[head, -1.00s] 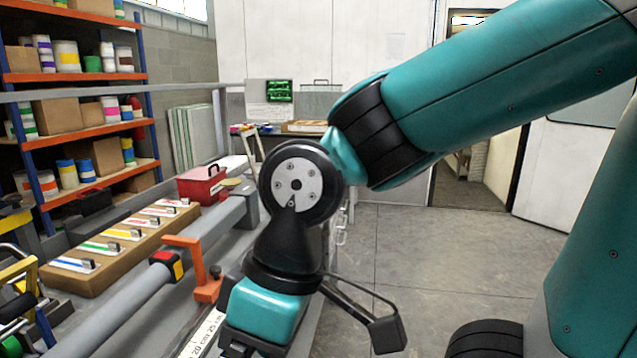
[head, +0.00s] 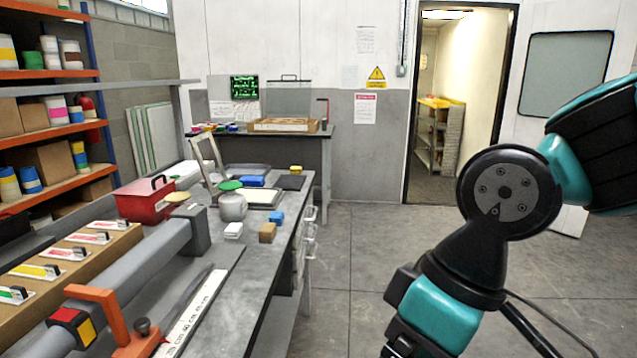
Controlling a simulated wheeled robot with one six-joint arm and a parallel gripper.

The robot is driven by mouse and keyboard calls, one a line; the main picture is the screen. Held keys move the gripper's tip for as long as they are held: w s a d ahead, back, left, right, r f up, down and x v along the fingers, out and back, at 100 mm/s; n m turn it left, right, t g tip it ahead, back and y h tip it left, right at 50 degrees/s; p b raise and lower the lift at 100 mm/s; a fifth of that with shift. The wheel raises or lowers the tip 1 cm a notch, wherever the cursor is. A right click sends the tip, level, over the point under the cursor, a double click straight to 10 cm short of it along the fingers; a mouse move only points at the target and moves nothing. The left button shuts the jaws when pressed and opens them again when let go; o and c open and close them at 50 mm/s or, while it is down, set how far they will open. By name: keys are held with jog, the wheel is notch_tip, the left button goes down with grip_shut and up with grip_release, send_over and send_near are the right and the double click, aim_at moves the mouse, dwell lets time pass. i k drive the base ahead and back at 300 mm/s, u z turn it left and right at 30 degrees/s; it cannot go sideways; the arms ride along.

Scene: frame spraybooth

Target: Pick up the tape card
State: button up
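Several white cards with coloured stripes and dark clips lie on a long brown board at the left; a yellow-striped one (head: 36,271) and a red-striped one (head: 66,253) are among them. None can be told for certain as the tape card. My gripper (head: 399,346) is at the bottom edge, right of the workbench and well apart from the cards. Only its dark base shows under the teal wrist; its fingers are cut off by the frame.
The grey workbench (head: 232,296) carries a red toolbox (head: 145,199), a grey rail, an orange clamp (head: 95,298), a ruler (head: 192,312) and a round pot (head: 233,206). Shelves stand at left. The floor (head: 368,262) between bench and doorway is clear.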

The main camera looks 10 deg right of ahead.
aim_at(50, 273)
jog(key=z, duration=0.6)
jog(key=i, duration=2.15)
jog(key=u, duration=3.95)
jog(key=i, duration=0.5)
